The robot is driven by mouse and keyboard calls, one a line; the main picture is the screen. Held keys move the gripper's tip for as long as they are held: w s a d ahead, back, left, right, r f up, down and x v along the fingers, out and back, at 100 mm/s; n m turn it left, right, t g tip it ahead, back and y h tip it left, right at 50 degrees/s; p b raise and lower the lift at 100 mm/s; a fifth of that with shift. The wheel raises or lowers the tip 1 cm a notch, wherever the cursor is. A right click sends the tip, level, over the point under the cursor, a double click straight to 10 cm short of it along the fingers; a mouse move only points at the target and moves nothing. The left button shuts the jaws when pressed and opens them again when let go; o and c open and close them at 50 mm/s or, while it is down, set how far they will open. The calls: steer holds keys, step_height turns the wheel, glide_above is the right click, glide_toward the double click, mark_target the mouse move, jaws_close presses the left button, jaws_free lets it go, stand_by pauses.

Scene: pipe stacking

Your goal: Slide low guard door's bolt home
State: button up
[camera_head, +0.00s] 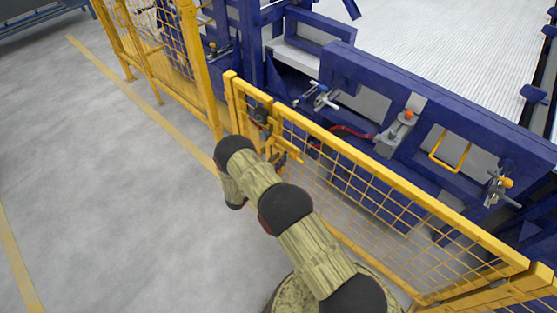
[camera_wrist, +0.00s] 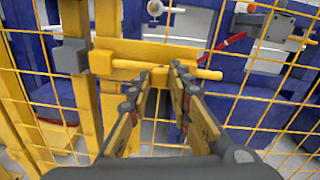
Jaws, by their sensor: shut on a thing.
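The low guard door (camera_head: 400,195) is a yellow-framed mesh panel that looks closed beside the yellow fence post. Its bolt (camera_wrist: 208,74) is a yellow horizontal rod on a yellow plate (camera_wrist: 165,48), crossing the middle of the wrist view. The rod's left end is close to a yellow block (camera_wrist: 102,62) on the upright; I cannot tell whether it enters it. My gripper (camera_wrist: 165,74) is at the bolt, its two fingers drawn together on it. The exact grip is hidden by the fingertips. In the head view my gripper (camera_head: 279,160) is at the door's left end, partly hidden by my arm.
A grey block (camera_wrist: 70,57) sits on the left upright. Behind the mesh stands a blue machine frame (camera_head: 440,120) with clamps and a red hose (camera_head: 350,132). Open grey floor (camera_head: 110,190) lies on the left.

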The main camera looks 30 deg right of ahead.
jaws_close()
stand_by(0.3)
steer(key=w+a+b, duration=0.2)
steer(key=w+b, duration=0.2)
steer(key=w, duration=0.1)
steer(key=shift+w, duration=0.35)
steer(key=shift+r, duration=0.1)
steer(key=shift+o, duration=2)
jaws_free()
steer(key=shift+w, duration=0.15)
steer(key=shift+o, duration=0.5)
